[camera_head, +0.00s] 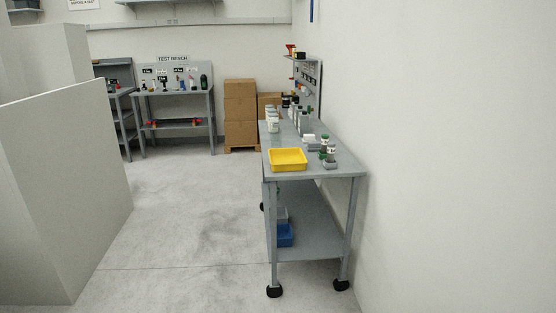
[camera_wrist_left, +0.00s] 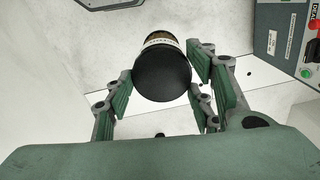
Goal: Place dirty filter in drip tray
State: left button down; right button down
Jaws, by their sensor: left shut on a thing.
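In the left wrist view my left gripper (camera_wrist_left: 163,90) is shut on a dark cylinder with a pale printed band, the dirty filter (camera_wrist_left: 162,75). Its round black end faces the camera, and green finger pads press on both sides. The yellow drip tray (camera_head: 288,159) sits on the near end of the grey workbench in the head view, and it looks empty. Neither gripper shows in the head view, so the distance from the filter to the tray cannot be told. My right gripper is in neither view.
The wheeled grey bench (camera_head: 315,168) stands against the right wall. Several bottles and jars (camera_head: 326,150) stand behind and right of the tray. Cardboard boxes (camera_head: 240,112) and a test bench (camera_head: 174,93) are farther back. Open floor (camera_head: 180,220) lies left of the bench, beside a pale partition (camera_head: 65,190).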

aim_at(286, 160)
jog(key=i+j+z, duration=0.4)
jog(key=i+j, duration=0.2)
jog(key=i, duration=0.2)
jog(key=i+j+z, duration=0.4)
jog(key=i+j, duration=0.3)
jog(key=j, duration=0.15)
